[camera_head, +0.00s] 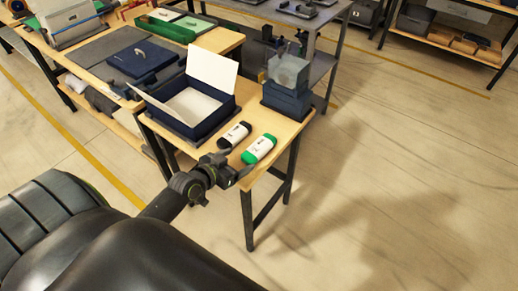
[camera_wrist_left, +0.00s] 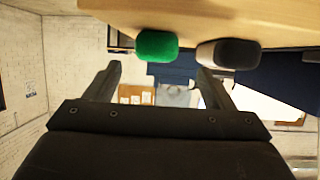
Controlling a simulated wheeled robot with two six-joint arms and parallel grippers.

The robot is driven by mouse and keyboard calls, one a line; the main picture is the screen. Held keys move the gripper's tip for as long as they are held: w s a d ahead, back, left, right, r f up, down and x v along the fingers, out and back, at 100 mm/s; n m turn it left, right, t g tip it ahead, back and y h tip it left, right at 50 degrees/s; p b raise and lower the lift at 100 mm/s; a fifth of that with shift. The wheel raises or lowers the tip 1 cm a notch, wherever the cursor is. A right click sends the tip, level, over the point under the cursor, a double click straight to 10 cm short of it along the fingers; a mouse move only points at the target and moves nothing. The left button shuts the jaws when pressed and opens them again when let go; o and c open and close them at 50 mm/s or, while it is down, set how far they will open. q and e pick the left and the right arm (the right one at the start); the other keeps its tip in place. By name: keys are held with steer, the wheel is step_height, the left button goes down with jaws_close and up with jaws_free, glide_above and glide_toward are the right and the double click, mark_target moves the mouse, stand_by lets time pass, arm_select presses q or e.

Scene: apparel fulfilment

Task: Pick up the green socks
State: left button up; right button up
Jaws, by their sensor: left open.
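The green socks (camera_head: 259,149), a roll with a white band, lie on the wooden table near its front right corner. They also show end-on in the left wrist view (camera_wrist_left: 157,46), which is upside down. My left gripper (camera_head: 232,174) is at the table's front edge, just short of the green socks in the head view. In the left wrist view my left gripper (camera_wrist_left: 160,75) has its two fingers wide apart with nothing between them. The green end appears ahead of the fingers, apart from them. My right gripper is in neither view.
A black sock roll (camera_head: 234,135) with a white band lies left of the green socks; its dark end shows close by in the wrist view (camera_wrist_left: 228,54). An open navy box (camera_head: 207,125) and stacked dark blue bins (camera_head: 287,101) stand behind. Floor right of the table is clear.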

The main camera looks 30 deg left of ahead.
mark_target(254, 153)
arm_select(q)
steer(key=shift+d+x, duration=0.15)
steer(key=shift+x, duration=1.95)
steer(key=shift+d+x, duration=0.15)
steer(key=shift+x, duration=1.95)
steer(key=shift+r, duration=0.1)
steer(key=shift+c, duration=0.2)
steer(key=c, duration=1)
steer(key=shift+p, duration=0.3)
